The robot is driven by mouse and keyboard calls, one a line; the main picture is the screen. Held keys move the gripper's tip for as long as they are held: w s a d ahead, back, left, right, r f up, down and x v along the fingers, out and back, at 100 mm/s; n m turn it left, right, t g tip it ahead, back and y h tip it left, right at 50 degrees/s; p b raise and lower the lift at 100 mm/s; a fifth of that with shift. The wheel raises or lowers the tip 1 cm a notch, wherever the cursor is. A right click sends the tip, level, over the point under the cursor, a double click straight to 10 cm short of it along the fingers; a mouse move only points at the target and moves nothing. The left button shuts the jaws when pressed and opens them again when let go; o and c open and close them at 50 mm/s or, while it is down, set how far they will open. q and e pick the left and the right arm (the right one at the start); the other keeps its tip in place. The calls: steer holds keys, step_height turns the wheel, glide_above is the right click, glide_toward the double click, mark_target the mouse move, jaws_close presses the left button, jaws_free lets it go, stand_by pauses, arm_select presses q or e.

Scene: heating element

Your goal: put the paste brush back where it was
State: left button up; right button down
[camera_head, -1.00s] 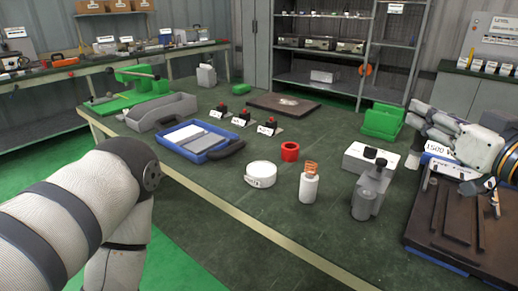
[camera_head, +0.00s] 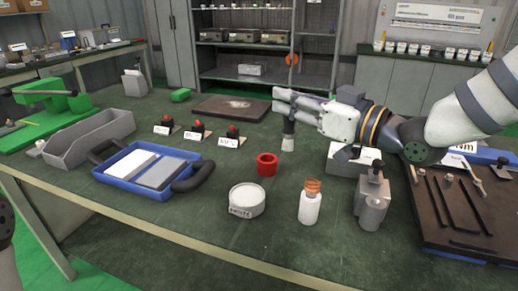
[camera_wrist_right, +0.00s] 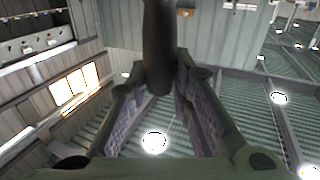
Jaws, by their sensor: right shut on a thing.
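My right gripper (camera_head: 284,104) reaches in from the right in the head view, over the back middle of the green table. It is shut on the paste brush (camera_head: 289,142), which hangs down with its pale end lowest. In the right wrist view a dark round handle (camera_wrist_right: 158,50) stands between the fingers. A round white tin (camera_head: 246,201) with a partly readable label sits on the table in front. A red ring-shaped cup (camera_head: 267,164) stands behind it. My left gripper is not in view.
A white bottle with a copper coil (camera_head: 311,203) and a grey metal fixture (camera_head: 373,200) stand right of the tin. A white box (camera_head: 353,166) is below my right arm. A blue tray (camera_head: 125,183), grey bin (camera_head: 90,140) and dark plate (camera_head: 230,108) lie left and behind.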

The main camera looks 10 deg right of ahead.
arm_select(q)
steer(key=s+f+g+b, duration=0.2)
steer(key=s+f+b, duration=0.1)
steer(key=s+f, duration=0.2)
arm_select(e)
steer(key=w+a+f, duration=0.1)
steer(key=w+f, duration=0.8)
steer(key=f, duration=0.2)
steer(key=shift+w+a+f, duration=0.2)
steer(key=shift+w+f, duration=0.1)
steer(key=shift+f, duration=0.1)
steer(key=shift+f, duration=0.15)
steer(key=c, duration=1.4)
jaws_free()
steer(key=shift+c, duration=0.2)
